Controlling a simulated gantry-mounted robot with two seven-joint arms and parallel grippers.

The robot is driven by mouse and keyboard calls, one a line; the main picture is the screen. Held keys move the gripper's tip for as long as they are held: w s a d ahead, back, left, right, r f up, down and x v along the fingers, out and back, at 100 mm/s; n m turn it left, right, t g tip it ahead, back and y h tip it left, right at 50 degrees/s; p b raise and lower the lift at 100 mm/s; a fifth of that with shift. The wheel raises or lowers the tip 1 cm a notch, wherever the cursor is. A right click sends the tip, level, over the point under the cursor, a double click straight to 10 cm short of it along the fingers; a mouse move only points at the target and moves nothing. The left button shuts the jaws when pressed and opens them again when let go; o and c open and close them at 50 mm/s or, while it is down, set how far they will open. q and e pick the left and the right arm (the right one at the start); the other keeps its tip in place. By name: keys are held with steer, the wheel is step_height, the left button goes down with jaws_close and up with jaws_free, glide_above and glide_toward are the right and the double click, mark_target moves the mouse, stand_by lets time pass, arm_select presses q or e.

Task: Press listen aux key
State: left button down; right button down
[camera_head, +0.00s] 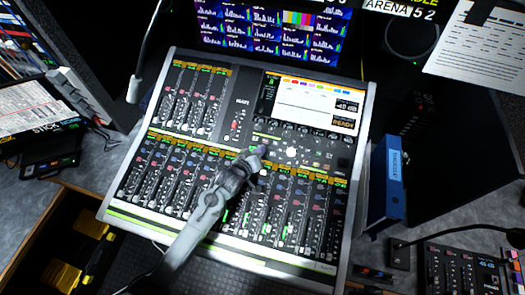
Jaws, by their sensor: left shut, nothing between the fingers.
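A large mixing console (143,218) with a pale frame fills the middle of the view. It carries rows of faders, small keys and a lit screen (305,102) at its upper right. My left gripper (262,150) is shut and empty. Its tips are over the key area below the screen, near the middle of the console. I cannot tell whether they touch a key. The key labels are too small to read, so I cannot tell which is the listen aux key. The gripper and arm hide some keys and faders. My right gripper is not in view.
A monitor (268,38) stands behind the console. A blue binder (386,183) stands close to its right side. A gooseneck (142,62) rises at the upper left. A smaller panel (462,272) is at the lower right, and an open drawer (75,255) is at the lower left.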

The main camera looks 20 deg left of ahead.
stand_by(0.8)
arm_select(q)
steer(key=shift+f, duration=0.2)
steer(key=shift+w+f, duration=0.15)
stand_by(0.4)
steer(key=shift+w+f+b, duration=0.15)
steer(key=shift+f+b, duration=0.15)
steer(key=shift+f, duration=0.1)
stand_by(0.3)
steer(key=shift+r, duration=0.15)
steer(key=shift+s+r+p, duration=0.3)
steer(key=shift+r+p, duration=0.35)
steer(key=shift+p, duration=0.45)
